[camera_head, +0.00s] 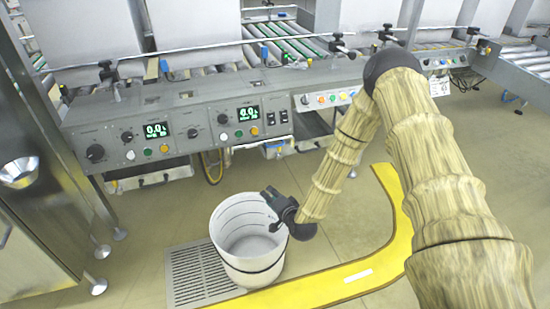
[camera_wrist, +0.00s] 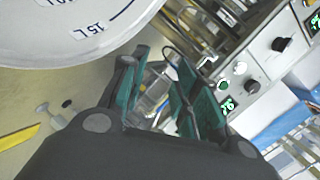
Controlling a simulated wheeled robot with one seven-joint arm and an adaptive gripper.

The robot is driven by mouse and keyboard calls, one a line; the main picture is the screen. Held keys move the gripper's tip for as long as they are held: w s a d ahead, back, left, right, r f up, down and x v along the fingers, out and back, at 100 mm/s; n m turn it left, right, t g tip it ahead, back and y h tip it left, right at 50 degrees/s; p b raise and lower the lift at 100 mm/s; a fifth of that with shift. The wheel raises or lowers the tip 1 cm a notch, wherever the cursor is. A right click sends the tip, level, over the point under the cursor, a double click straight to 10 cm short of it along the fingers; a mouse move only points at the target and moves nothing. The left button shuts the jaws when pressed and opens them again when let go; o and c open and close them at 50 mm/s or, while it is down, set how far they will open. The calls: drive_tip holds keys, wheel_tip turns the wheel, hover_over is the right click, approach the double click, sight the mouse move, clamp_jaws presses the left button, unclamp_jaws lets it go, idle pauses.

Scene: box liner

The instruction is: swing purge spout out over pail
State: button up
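The white pail (camera_head: 219,226) stands on the floor in front of the console, empty as far as I can see. Part of its wall with a "15L" mark fills the upper left of the wrist view (camera_wrist: 50,50). My gripper (camera_head: 270,197) is at the pail's upper right rim in the head view; I cannot tell whether it touches. In the wrist view my gripper (camera_wrist: 160,90) has its teal-padded fingers apart, with no object clearly held. I cannot pick out the purge spout with certainty; a small fitting (camera_head: 273,150) hangs under the console above the pail.
The grey control console (camera_head: 195,120) with knobs and green displays runs behind the pail. A floor grate (camera_head: 190,275) lies beside the pail. A yellow floor strip (camera_head: 350,275) curves around the right. A steel cabinet (camera_head: 45,190) stands at left. Open floor lies between.

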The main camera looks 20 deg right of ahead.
drive_tip(key=w+d+m+t+h+b, duration=0.1)
drive_tip(key=w+d+m+t+b, duration=0.3)
drive_tip(key=w+b, duration=0.35)
drive_tip(key=m+t+h+b, duration=0.1)
drive_tip(key=m+t+b, duration=0.1)
drive_tip(key=b, duration=0.1)
approach(275, 146)
drive_tip(key=shift+w+r+b, duration=0.2)
drive_tip(key=shift+w+b, duration=0.45)
drive_tip(key=shift+w, duration=1.1)
drive_tip(key=shift+w+r+b, duration=0.15)
drive_tip(key=shift+w+b, duration=0.55)
drive_tip(key=shift+w, duration=1)
drive_tip(key=shift+w+r+b, duration=0.2)
drive_tip(key=shift+w+b, duration=0.45)
drive_tip(key=shift+w, duration=1.1)
clamp_jaws()
